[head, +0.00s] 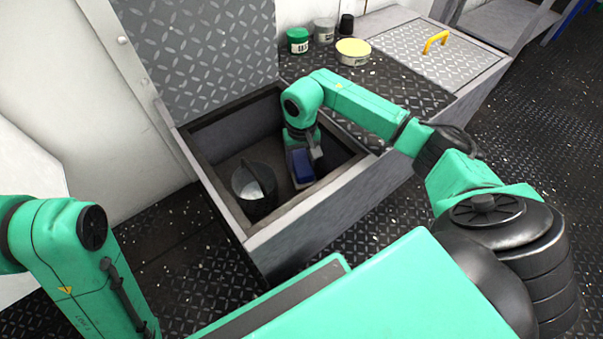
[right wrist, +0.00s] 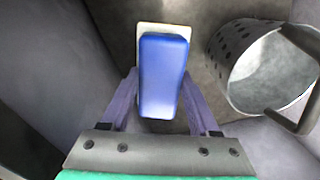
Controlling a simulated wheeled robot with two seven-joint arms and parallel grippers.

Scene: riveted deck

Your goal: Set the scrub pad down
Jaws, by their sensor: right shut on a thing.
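The scrub pad (head: 302,166) is a blue block inside the open bin (head: 325,193). In the right wrist view the pad (right wrist: 163,75) shows its blue body and a cream layer at its far end. My right gripper (head: 311,150) reaches down into the bin and is shut on the pad, with one finger on each side (right wrist: 160,110). I cannot tell whether the pad touches the bin's floor. My left arm is at the lower left of the head view; its gripper is out of the picture.
A dark perforated bucket (head: 240,184) with a handle stands in the bin, left of the pad; its holes show in the right wrist view (right wrist: 232,50). The bin's lid (head: 200,50) is raised. Tins, one green (head: 298,41) and one yellow-topped (head: 352,51), stand on the deck behind.

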